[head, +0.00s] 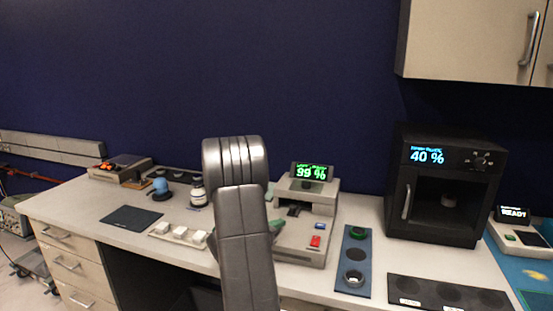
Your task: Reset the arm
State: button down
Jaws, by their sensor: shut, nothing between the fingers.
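My grey arm (245,240) rises from the bottom edge in the middle of the head view. It bends at a rounded joint at its top, in front of the bench.
A long bench (85,205) runs along a dark blue wall. Behind my arm stands a beige device (300,255) with a "99 %" display. A black oven-like box (440,220) reading "40 %" stands at right, below a wall cabinet (470,40). Small containers and mats cover the bench.

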jog(key=s+d+f+v, duration=0.1)
jog(key=s+d+v, duration=0.1)
jog(key=v, duration=1.5)
jog(key=shift+b, duration=0.4)
jog(key=shift+s+r, duration=0.1)
